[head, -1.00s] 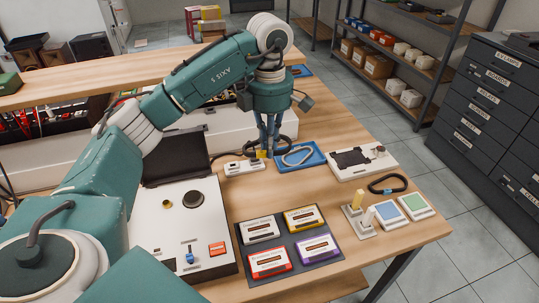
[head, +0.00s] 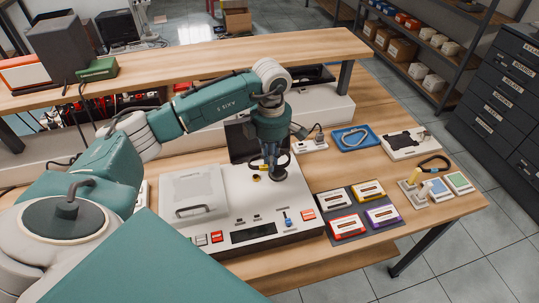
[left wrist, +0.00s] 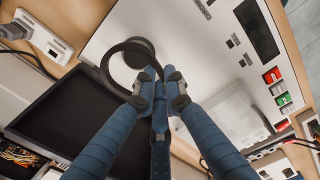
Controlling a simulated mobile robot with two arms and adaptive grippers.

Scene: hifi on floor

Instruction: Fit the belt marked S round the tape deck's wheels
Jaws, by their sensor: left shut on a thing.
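The tape deck (head: 235,240) is a white case on the bench, with a dark round wheel (head: 279,174) and a small brass wheel (head: 257,178) at its back right. My left gripper (head: 270,172) points down just above these wheels and is shut on a dark belt. In the left wrist view the belt (left wrist: 106,66) is a black loop by the fingertips (left wrist: 160,78), beside and partly over a dark round wheel (left wrist: 138,54). I cannot read a mark on it or tell whether it touches the wheels. My right gripper is not in view.
A blue tray (head: 372,147) holds a pale loop. A black belt (head: 447,159) lies farther right. A dark mat (head: 333,207) holds several cassettes right of the deck. A power strip (head: 311,146) and a dark raised lid (head: 240,143) are behind the deck.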

